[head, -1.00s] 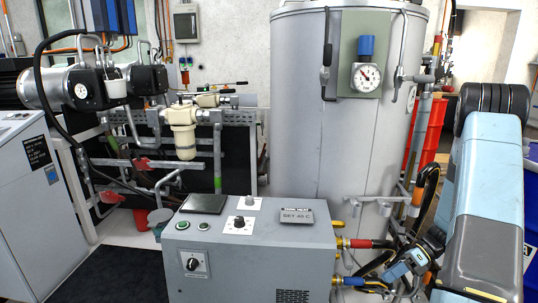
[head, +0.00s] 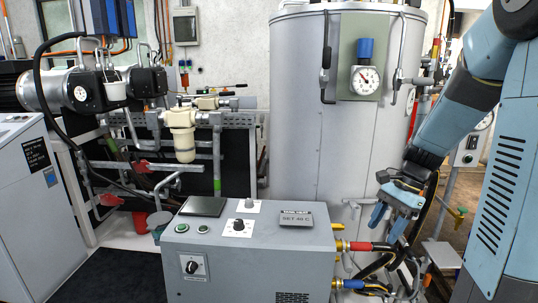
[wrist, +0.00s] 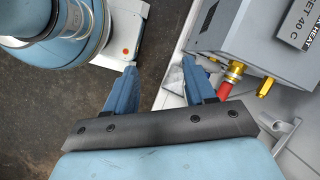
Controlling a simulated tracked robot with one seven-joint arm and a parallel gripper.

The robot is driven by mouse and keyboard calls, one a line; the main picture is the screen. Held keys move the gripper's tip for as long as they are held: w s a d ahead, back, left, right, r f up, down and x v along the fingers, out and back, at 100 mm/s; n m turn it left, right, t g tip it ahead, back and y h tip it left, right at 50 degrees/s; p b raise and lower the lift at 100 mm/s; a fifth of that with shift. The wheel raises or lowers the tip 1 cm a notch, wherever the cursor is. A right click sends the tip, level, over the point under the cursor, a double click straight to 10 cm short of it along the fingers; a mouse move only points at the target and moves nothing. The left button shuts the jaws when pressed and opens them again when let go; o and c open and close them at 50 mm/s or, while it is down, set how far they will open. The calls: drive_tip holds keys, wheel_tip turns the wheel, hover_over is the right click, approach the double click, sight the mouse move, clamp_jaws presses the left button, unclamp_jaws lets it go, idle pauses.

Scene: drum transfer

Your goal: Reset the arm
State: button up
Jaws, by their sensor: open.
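My gripper (head: 388,222) hangs at the right in the head view, its blue fingers pointing down, to the right of the grey control box. In the wrist view my gripper (wrist: 158,75) shows two blue fingers spread apart with nothing between them. It is open and empty. My blue arm comes down from the upper right of the head view. The fingers are close to the red and blue hoses in the picture, and I cannot tell whether they touch.
The grey tank heat box (head: 248,262) stands in front, with a red hose (head: 360,246) and a blue hose (head: 356,284) at its right side. The tall grey drum (head: 297,130) with a gauge (head: 366,79) stands behind. Pumps and pipework fill the left. Dark floor (wrist: 60,110) shows below.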

drive_tip(key=s+a+r+n+t+h, duration=0.2)
drive_tip(key=s+r+n+t, duration=0.1)
drive_tip(key=s+r+n, duration=0.3)
drive_tip(key=s+a+r+n+t+h, duration=0.2)
drive_tip(key=s+a+r+n+t, duration=0.1)
drive_tip(key=s+r+n, duration=0.3)
drive_tip(key=shift+s+a+r+n+t, duration=0.25)
drive_tip(key=shift+s+r+n+t, duration=0.2)
drive_tip(key=shift+s+r, duration=0.55)
drive_tip(key=shift+w, duration=0.1)
idle(0.9)
